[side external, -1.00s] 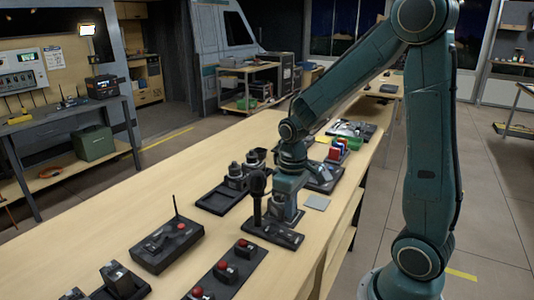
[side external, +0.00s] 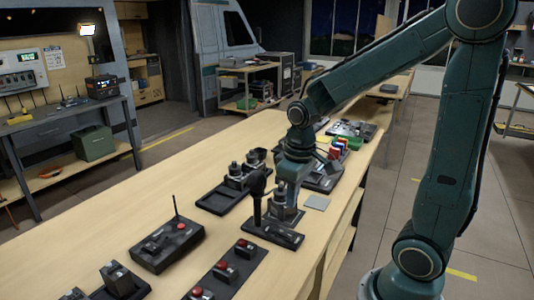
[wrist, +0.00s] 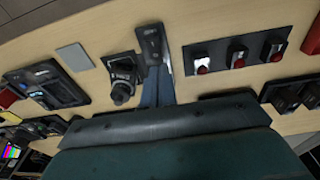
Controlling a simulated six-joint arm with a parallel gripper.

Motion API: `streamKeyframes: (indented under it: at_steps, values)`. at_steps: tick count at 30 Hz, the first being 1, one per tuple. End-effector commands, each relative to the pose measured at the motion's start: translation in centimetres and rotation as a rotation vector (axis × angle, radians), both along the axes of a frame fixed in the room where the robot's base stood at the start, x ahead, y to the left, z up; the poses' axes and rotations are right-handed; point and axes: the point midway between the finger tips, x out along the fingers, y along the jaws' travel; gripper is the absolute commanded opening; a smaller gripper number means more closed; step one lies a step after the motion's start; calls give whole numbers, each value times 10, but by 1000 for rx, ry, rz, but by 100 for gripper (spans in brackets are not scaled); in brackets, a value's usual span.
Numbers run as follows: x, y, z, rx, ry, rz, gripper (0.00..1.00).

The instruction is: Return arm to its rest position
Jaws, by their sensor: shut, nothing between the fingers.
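My green arm reaches over the wooden bench (side external: 120,225) from the right. My gripper (side external: 284,198) points down above the black base with an upright dark stick, partly hidden behind that stick (side external: 257,190). In the wrist view my gripper (wrist: 158,88) is shut and empty, its fingers together beside the black base (wrist: 150,45).
A panel with red buttons (side external: 226,270) and a black box with an antenna (side external: 167,243) lie at the front. Twin grey knobs (side external: 237,172) stand left of the gripper, a small grey plate (side external: 317,202) right. Bare bench lies on the left.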

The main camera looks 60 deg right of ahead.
Motion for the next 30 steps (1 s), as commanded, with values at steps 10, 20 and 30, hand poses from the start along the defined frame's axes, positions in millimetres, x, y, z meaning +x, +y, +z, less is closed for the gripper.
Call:
streamKeyframes:
  at_steps: [10,20,30]
  values:
    - [-31,28,53,-13,-158,5,0]
    - [-69,49,88,-2,-302,6,0]
    - [-97,60,102,18,-394,6,0]
